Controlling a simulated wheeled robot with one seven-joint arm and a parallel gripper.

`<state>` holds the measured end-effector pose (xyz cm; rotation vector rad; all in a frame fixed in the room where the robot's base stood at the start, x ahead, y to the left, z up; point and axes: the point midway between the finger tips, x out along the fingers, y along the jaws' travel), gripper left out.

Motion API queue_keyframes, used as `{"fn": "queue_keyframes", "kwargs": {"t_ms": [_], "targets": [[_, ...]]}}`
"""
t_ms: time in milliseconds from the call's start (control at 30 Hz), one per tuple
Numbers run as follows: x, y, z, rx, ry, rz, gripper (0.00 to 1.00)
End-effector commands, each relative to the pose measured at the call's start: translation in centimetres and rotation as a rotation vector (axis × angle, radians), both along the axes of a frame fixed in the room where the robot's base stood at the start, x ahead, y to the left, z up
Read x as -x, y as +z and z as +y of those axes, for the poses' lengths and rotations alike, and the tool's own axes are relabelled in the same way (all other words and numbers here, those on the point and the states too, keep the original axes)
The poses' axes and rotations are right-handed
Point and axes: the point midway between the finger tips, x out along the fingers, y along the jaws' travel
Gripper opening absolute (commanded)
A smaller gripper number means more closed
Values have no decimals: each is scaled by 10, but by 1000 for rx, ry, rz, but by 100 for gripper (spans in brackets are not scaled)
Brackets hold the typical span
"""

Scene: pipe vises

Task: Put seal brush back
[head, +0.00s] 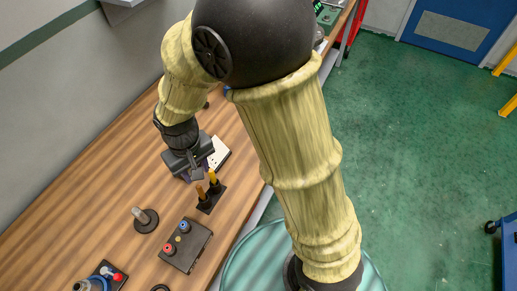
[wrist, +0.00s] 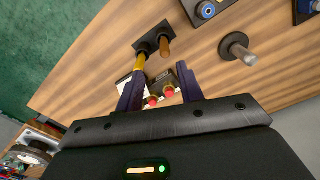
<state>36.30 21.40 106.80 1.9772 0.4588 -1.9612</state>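A small black holder (head: 209,201) stands on the wooden bench with two upright handled tools in it, one yellow (head: 212,179) and one brown (head: 202,193). The wrist view shows the same holder (wrist: 146,45), with the yellow handle (wrist: 140,64) and the brown handle (wrist: 164,46) just beyond my fingertips. I cannot tell which of them is the seal brush, and no bristles show. My gripper (wrist: 159,72) is open, with nothing held between its fingers. In the head view my gripper (head: 201,173) is above the bench, just behind the holder.
A dark box (head: 186,246) with red and blue knobs and a round base with a grey peg (head: 146,219) are nearby. A white item (head: 219,153) lies behind my gripper. The wrist view shows red-topped parts (wrist: 168,91) between the fingers, farther off.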

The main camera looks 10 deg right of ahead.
Motion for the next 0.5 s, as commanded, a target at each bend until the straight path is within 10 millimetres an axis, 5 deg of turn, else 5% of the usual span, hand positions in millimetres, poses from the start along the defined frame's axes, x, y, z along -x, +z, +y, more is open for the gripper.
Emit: {"fn": "queue_keyframes", "kwargs": {"t_ms": [233,500], "targets": [[-13,21,-86,-36,-176,-76,37],[6,39,-191,-51,-401,-188,37]]}}
